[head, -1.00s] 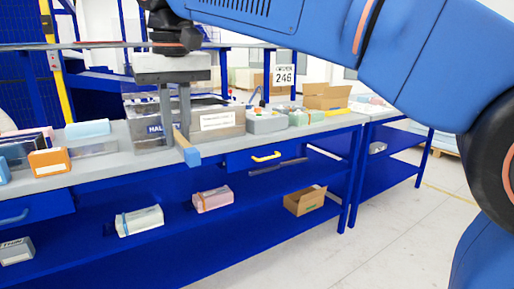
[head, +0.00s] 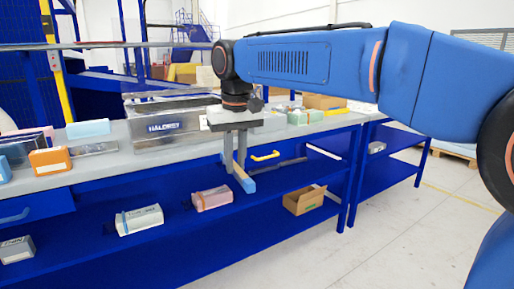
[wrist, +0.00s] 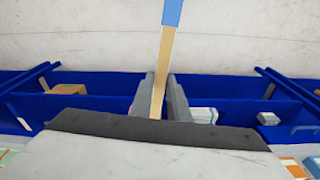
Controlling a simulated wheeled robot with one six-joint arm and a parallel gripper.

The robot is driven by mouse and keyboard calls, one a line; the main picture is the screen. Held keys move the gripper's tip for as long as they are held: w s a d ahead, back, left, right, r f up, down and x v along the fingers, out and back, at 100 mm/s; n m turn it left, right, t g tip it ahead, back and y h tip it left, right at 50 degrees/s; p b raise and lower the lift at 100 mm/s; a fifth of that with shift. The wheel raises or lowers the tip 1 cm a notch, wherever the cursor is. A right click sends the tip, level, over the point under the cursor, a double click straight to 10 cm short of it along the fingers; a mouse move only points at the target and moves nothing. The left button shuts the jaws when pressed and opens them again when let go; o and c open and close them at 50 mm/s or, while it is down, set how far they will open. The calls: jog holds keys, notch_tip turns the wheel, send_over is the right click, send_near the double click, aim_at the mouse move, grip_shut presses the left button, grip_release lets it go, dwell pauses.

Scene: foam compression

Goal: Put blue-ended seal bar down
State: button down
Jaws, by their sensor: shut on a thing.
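My gripper (head: 234,168) is shut on the blue-ended seal bar, a thin tan strip with a blue end (head: 247,184). In the head view the bar hangs low in the fingers, in front of the bench's front edge and above the lower shelf. In the wrist view the bar (wrist: 163,62) runs from between the fingertips (wrist: 159,92) up to the top of the picture, with its blue end at the top. A steel machine marked HALDREY or similar (head: 165,125) stands on the bench behind my gripper.
The grey bench top (head: 90,160) holds orange (head: 50,160) and light blue (head: 88,128) blocks at the left. The blue lower shelf (head: 170,240) carries a white pack (head: 139,219), a pink pack (head: 212,198) and an open carton (head: 305,199). A drawer has a yellow handle (head: 265,156).

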jog(key=w+d+f+m, duration=0.2)
jog(key=w+d+f, duration=1.5)
jog(key=w+f, duration=0.3)
jog(key=w+d+f+m, duration=0.3)
jog(key=w+d+f, duration=1.4)
jog(key=w+f, duration=0.35)
jog(key=s+f, duration=2.4)
jog(key=f, duration=0.1)
jog(key=shift+d+h, duration=0.25)
jog(key=shift+h, duration=0.05)
